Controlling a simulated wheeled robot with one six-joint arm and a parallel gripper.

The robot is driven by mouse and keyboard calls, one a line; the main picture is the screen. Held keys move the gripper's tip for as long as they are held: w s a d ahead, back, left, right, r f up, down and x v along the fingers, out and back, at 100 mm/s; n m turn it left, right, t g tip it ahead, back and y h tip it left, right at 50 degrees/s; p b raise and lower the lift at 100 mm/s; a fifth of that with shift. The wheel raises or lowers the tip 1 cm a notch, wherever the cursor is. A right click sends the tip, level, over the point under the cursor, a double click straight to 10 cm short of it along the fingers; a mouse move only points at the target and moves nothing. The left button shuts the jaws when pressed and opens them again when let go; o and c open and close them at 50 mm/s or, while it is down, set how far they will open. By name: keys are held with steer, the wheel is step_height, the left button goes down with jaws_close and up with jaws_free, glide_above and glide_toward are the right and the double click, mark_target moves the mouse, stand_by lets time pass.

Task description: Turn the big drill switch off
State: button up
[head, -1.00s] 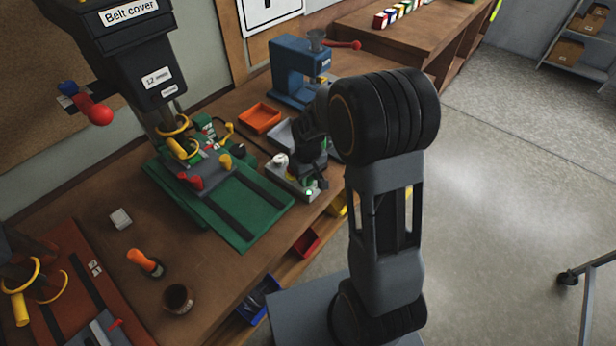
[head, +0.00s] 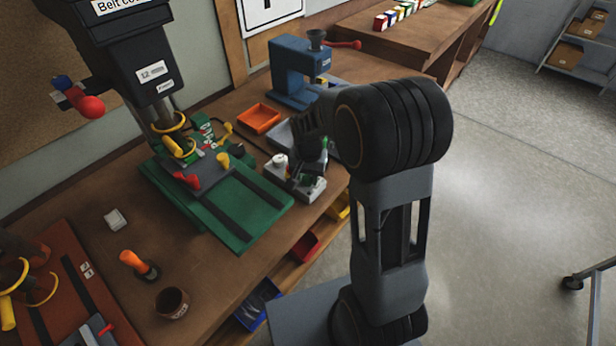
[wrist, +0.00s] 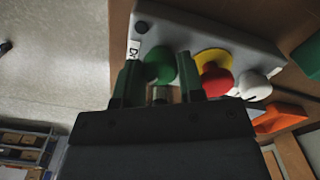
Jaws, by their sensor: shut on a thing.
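The grey control box (head: 308,191) lies on the bench right of the big drill (head: 150,75). In the wrist view the box (wrist: 190,30) carries a round green knob (wrist: 160,64), a red button (wrist: 215,79) on a yellow disc, and a white knob (wrist: 255,86). A small dark lamp (wrist: 142,27) sits beside a partly hidden label (wrist: 133,49). My gripper (wrist: 160,75) has its fingers on either side of the green knob and is shut on it. In the head view my gripper (head: 313,160) partly hides the box.
The drill's green base (head: 240,222) stands left of the box. An orange tray (head: 259,119) and a blue press (head: 300,70) are behind it. Open floor lies right of the bench.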

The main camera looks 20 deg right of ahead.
steer(key=shift+m, duration=0.4)
stand_by(0.3)
steer(key=o, duration=0.9)
